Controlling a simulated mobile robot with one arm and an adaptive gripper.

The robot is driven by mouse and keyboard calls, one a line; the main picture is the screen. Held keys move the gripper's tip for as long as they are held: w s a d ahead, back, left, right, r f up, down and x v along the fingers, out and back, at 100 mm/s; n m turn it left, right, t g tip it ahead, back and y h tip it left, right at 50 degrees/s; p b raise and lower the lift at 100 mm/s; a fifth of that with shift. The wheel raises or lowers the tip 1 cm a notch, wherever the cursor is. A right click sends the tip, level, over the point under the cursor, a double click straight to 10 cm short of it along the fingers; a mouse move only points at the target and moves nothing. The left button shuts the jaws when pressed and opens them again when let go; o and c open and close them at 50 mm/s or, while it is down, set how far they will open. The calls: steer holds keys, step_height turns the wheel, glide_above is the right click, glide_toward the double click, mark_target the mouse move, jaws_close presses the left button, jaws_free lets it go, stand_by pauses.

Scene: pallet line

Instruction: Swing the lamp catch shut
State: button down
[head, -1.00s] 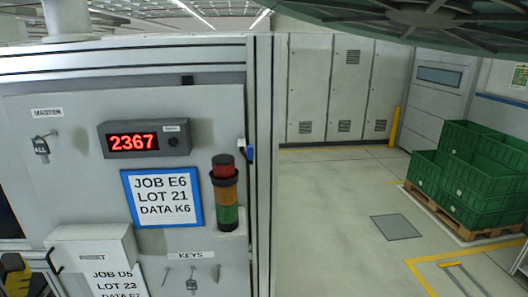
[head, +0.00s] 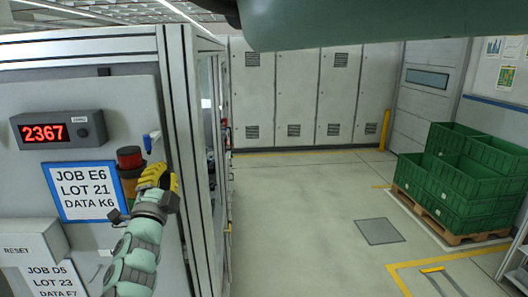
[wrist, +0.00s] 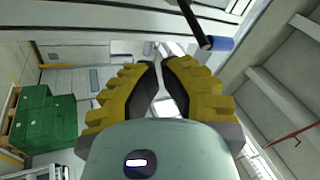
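A small catch with a blue end (head: 148,142) sits on the cabinet's right side, just right of the stack lamp (head: 129,158). In the wrist view the catch shows as a dark lever with a blue grip (wrist: 222,43), standing out from the panel, above and right of the fingertips. My gripper (head: 160,170), with yellow fingers, is in front of the lamp's lower part, below the catch. In the wrist view the fingertips (wrist: 160,64) are nearly together with nothing between them. The gripper looks apart from the catch. The lamp's lower part is hidden.
The panel (head: 110,110) carries a red number display (head: 55,132), a blue-framed job sign (head: 85,190) and a reset box (head: 30,243). Green crates (head: 465,200) stand on a pallet at right. The floor (head: 300,220) between is clear.

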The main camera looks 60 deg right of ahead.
steer(key=d+m+t+y+b, duration=0.1)
steer(key=d+y+b, duration=0.1)
steer(key=d+y, duration=0.35)
steer(key=n+t+y+b, duration=0.4)
steer(key=n+y, duration=0.4)
steer(key=y, duration=0.6)
glide_toward(148, 139)
steer(key=s+d+f, duration=0.1)
steer(key=s+f, duration=0.1)
steer(key=s, duration=0.4)
steer(key=shift+r, duration=0.1)
steer(key=shift+w, duration=0.1)
steer(key=w, duration=1.4)
steer(key=shift+a, duration=0.25)
steer(key=shift+w+h, duration=0.1)
steer(key=shift+h, duration=0.15)
